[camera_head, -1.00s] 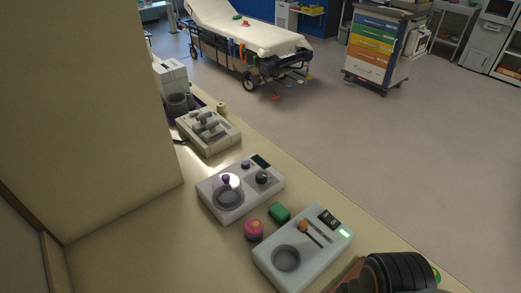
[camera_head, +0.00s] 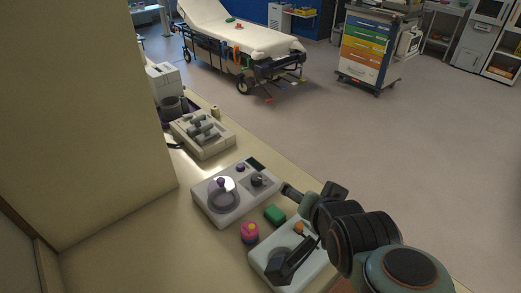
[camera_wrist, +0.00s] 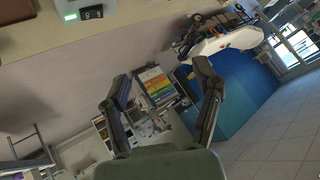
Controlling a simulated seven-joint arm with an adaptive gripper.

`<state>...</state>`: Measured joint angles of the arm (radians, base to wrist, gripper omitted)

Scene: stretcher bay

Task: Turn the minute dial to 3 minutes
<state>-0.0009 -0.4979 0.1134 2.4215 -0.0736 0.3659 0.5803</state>
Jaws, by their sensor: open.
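A pale grey device (camera_head: 208,207) stands on the counter with a clear round lid, a small purple knob (camera_head: 241,167), a dark screen and a dark round dial (camera_head: 257,180) at its right end. This dial looks like the minute dial, but its markings are too small to read.
A pink and purple round object (camera_head: 250,232) and a green block (camera_head: 275,214) sit between the two devices. A beige tray (camera_head: 205,138) stands farther back. A tall wall panel (camera_head: 90,110) bounds the counter (camera_head: 130,225) at left. The second device's lit corner shows in the wrist view (camera_wrist: 72,8).

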